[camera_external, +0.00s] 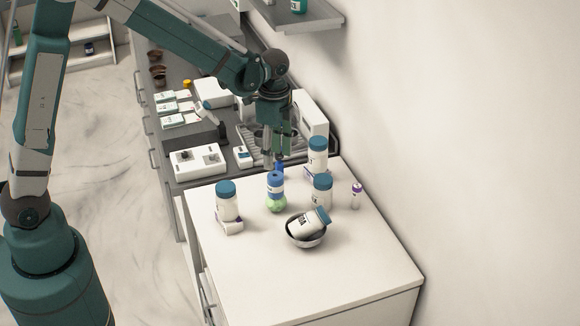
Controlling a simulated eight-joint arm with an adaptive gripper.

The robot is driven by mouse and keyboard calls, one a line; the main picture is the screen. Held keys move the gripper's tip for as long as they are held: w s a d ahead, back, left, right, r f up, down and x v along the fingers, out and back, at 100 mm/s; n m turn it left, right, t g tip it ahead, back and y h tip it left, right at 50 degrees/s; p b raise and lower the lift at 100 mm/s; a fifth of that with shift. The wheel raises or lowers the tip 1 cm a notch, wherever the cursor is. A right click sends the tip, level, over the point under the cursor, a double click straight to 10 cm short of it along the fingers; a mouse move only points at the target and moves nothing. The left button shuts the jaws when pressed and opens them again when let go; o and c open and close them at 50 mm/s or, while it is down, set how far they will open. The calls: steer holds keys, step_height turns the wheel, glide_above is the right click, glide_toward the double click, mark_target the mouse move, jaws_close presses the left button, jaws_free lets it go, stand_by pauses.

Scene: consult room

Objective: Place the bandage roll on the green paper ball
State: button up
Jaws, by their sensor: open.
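The bandage roll (276,185), a small white and blue cylinder with a blue top, stands upright directly above the green paper ball (277,204) and appears to rest on it. The ball is crumpled, light green, and sits on the white counter top. My gripper (274,165) points down just above and behind the roll in the picture. It is open, and its fingers appear clear of the roll. The roll partly hides the top of the ball, and the far finger is hard to make out beside a blue patch.
A blue-capped bottle (227,203) stands on a small white box at the left. Two more bottles (322,190) (317,158) and a purple-capped vial (356,196) stand at the right. A bowl (306,236) holds a tilted bottle in front. The front counter (330,277) is clear.

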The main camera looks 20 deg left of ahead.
stand_by(0.3)
steer(key=s+a+r+n+t+h, duration=0.1)
steer(key=s+a+r+n+t, duration=0.2)
steer(key=a+r, duration=0.7)
steer(key=s+a+r+n, duration=0.2)
steer(key=a+r+n, duration=0.4)
steer(key=a, duration=0.7)
steer(key=s+a+r+n+t+y, duration=0.1)
steer(key=s+a+n+t, duration=0.3)
steer(key=s+a+n, duration=0.5)
steer(key=s+a+r, duration=0.1)
steer(key=s+a, duration=0.4)
steer(key=a, duration=0.3)
steer(key=shift+s+a+r, duration=0.2)
steer(key=shift+s+a, duration=0.1)
